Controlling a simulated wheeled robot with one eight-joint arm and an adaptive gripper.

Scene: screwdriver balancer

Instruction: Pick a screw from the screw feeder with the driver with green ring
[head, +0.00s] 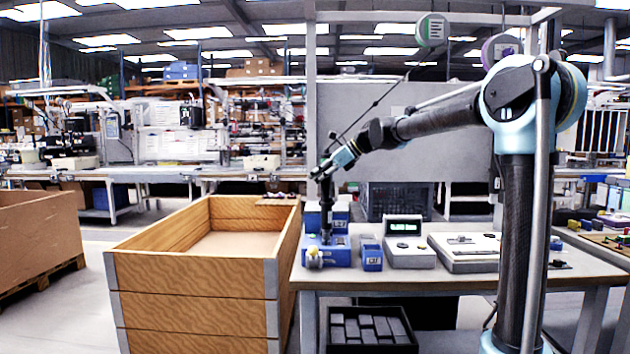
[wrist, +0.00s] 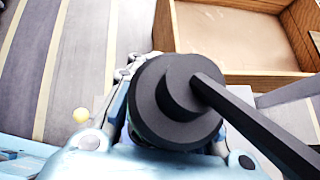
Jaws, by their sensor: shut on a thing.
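My gripper (head: 323,172) is at the left end of my arm, above the left end of the workbench, shut around the upper part of a black driver (head: 327,215). The driver hangs upright with its lower end at a blue unit that looks like the screw feeder (head: 338,253); I cannot tell whether they touch. A dark line runs from the driver up toward the green-marked balancer (head: 432,30). No ring on the driver can be made out. In the wrist view, the driver's round black top (wrist: 178,95) and a black rod hide the fingertips. No screw is visible.
A wooden crate (head: 190,268) stands directly left of the workbench (head: 440,274). A small blue box (head: 371,256), a device with a display (head: 405,241) and a white tray unit (head: 466,250) stand to the right. A purple-marked balancer (head: 500,48) hangs above.

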